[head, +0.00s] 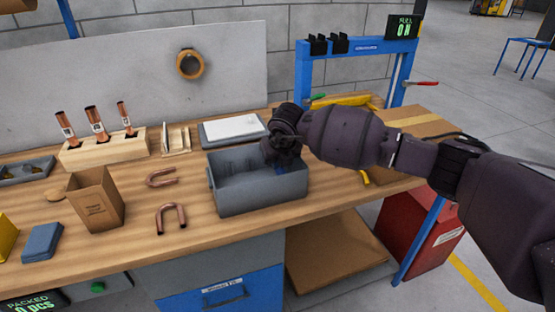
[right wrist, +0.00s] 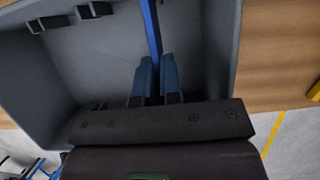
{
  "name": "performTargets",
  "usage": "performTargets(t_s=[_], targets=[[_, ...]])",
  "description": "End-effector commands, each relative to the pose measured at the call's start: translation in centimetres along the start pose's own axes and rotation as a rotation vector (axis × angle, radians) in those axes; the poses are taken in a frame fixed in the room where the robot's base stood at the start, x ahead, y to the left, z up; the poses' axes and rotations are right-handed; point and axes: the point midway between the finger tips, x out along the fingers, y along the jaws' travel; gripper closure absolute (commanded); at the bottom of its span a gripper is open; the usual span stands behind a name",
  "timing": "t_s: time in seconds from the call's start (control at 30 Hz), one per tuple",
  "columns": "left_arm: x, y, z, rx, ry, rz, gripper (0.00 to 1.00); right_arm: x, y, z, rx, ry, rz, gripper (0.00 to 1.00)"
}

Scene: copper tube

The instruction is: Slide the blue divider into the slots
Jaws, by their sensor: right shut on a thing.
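The grey open-topped box (head: 262,195) stands on the wooden workbench. My right gripper (head: 281,157) reaches down into the right part of the box. In the right wrist view, my right gripper (right wrist: 158,72) is shut on the thin blue divider (right wrist: 151,28), which extends from between the fingers toward the top edge of the picture. The box's grey interior (right wrist: 105,60) surrounds it. Dark slotted blocks (right wrist: 95,10) show at the upper left inside the box. Whether the divider sits in any slot cannot be told. In the head view, my wrist hides most of the divider. My left gripper is out of view.
Copper U-bends (head: 171,218) lie left of the box, near a cardboard box (head: 96,200). A wooden block (head: 105,150) holds copper tubes. A grey tray with a white top (head: 233,128) sits behind the box. A blue frame (head: 303,75) stands at the back right.

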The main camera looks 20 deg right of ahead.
Motion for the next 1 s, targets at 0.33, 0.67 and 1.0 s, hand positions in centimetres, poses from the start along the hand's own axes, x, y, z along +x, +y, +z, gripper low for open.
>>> performTargets(t_s=[0.33, 0.67, 1.0], targets=[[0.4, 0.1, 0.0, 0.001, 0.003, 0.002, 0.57, 0.7, 0.0, -0.3, 0.000, 0.000, 0.001, 1.00], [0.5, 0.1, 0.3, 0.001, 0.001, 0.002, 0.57, 1.3, 0.0, -0.6, 0.000, 0.000, 0.001, 1.00], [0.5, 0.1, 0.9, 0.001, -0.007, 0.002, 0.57, 1.9, 0.0, -0.8, 0.000, 0.000, 0.000, 1.00]])
